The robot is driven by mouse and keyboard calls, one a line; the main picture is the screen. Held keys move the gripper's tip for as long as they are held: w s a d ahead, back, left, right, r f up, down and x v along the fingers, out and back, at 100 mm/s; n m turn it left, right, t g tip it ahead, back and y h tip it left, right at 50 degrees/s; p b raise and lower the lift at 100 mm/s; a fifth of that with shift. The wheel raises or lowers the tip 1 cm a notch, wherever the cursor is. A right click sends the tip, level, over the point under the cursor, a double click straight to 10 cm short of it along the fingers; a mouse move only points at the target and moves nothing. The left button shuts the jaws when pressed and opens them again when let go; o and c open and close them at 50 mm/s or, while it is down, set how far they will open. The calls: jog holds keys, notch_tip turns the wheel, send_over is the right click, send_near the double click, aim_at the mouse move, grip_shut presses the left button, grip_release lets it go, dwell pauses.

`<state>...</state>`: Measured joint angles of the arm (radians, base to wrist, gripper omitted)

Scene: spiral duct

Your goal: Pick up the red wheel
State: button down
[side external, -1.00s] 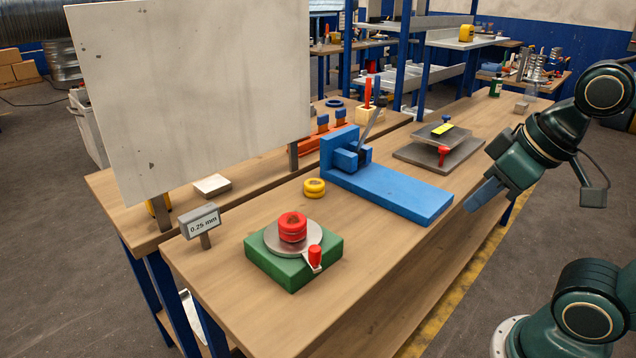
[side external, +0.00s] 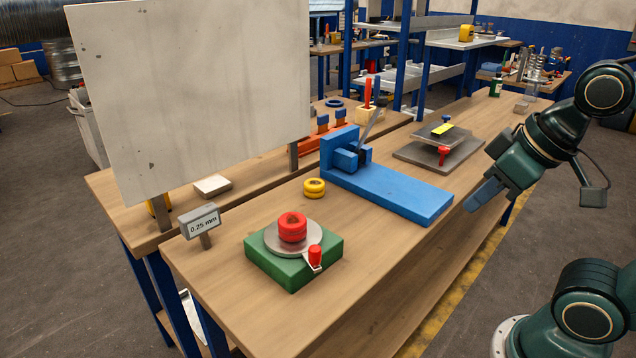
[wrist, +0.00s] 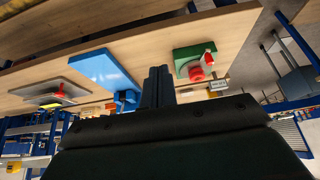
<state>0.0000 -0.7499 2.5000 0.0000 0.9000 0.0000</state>
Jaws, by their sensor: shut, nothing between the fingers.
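The red wheel (side external: 292,227) sits on a round grey plate (side external: 277,246) on top of a green base (side external: 280,271) near the front of the bench. It also shows in the wrist view (wrist: 196,74), right of my fingers. A small red knob (side external: 315,254) on a metal bracket is at the base's right edge. My gripper (side external: 484,196) is off the right edge of the bench, well away from the wheel. Its fingers (wrist: 157,88) are together and empty, with the wheel apart from them.
A blue fixture with a long flat bed (side external: 400,195) lies between my gripper and the wheel. A yellow ring stack (side external: 314,188) stands behind the wheel. A label sign (side external: 201,222) is to the left. A grey plate stand (side external: 440,155) is farther back. The front of the bench is clear.

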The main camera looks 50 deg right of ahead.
jog(key=c, duration=0.5)
grip_release()
jog(key=w+a+r+n+g+y, duration=0.1)
jog(key=w+a+r+n, duration=0.1)
jog(key=w+n, duration=0.35)
jog(key=w+a+r+n+g+y, duration=0.1)
jog(key=w+a+r+n, duration=0.15)
jog(key=w, duration=0.65)
jog(key=w+f+n+g, duration=0.1)
jog(key=w+f+n, duration=0.1)
jog(key=w, duration=0.3)
jog(key=w+a+f+n+g, duration=0.1)
jog(key=w+f+n, duration=0.1)
jog(key=w, duration=0.3)
jog(key=w+f+n+g+y, duration=0.1)
jog(key=w+n, duration=0.2)
jog(key=w, duration=0.2)
jog(key=shift+a+f+n, duration=0.4)
jog(key=shift+w, duration=0.1)
